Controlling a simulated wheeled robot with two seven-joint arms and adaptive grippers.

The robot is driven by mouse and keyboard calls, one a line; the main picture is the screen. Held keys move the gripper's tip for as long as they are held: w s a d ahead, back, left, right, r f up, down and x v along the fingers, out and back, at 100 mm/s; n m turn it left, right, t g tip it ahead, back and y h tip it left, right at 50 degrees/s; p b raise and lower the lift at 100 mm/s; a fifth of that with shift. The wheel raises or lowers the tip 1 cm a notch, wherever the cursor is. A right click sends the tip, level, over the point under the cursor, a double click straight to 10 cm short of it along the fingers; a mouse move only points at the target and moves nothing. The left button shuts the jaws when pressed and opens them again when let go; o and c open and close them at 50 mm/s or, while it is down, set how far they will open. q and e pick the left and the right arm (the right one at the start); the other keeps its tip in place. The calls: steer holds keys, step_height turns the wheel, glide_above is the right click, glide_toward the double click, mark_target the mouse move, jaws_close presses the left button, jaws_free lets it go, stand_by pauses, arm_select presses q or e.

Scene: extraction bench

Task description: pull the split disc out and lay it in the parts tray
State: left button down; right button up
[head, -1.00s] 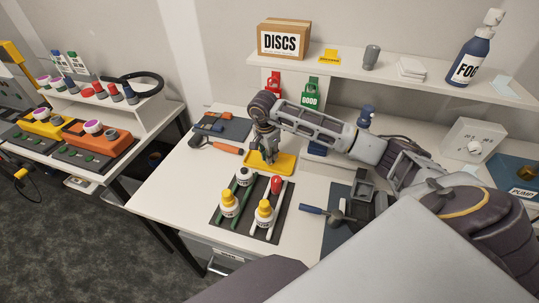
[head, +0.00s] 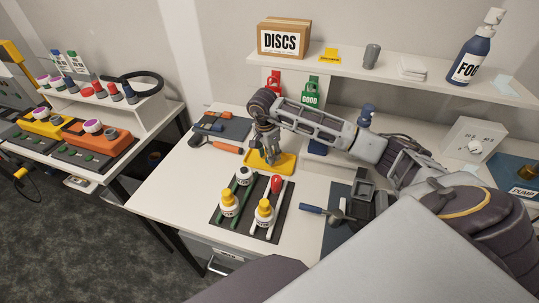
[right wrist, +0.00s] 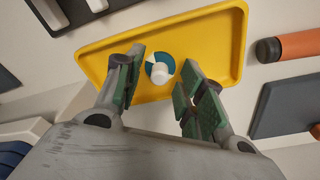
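A small round teal and white disc with a white knob (right wrist: 158,70) lies in the yellow parts tray (right wrist: 212,30) in the right wrist view. My right gripper (right wrist: 162,88) is above the tray, its two green-padded fingers apart, one on each side of the disc with a gap to each. In the head view the right gripper (head: 268,158) points down over the yellow tray (head: 288,165); the disc cannot be made out there. My left gripper is not in view.
A dark mat with white and yellow-capped bottles (head: 264,213) stands in front of the tray. An orange-handled tool (head: 222,146) lies to its left, a blue-handled tool (head: 311,208) to its right. A shelf with a DISCS box (head: 283,40) is behind.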

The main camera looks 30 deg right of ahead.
step_height(320, 180, up, 11)
steer(key=a, duration=0.1)
steer(key=shift+a, duration=0.15)
stand_by(0.4)
steer(key=shift+s, duration=0.15)
stand_by(0.9)
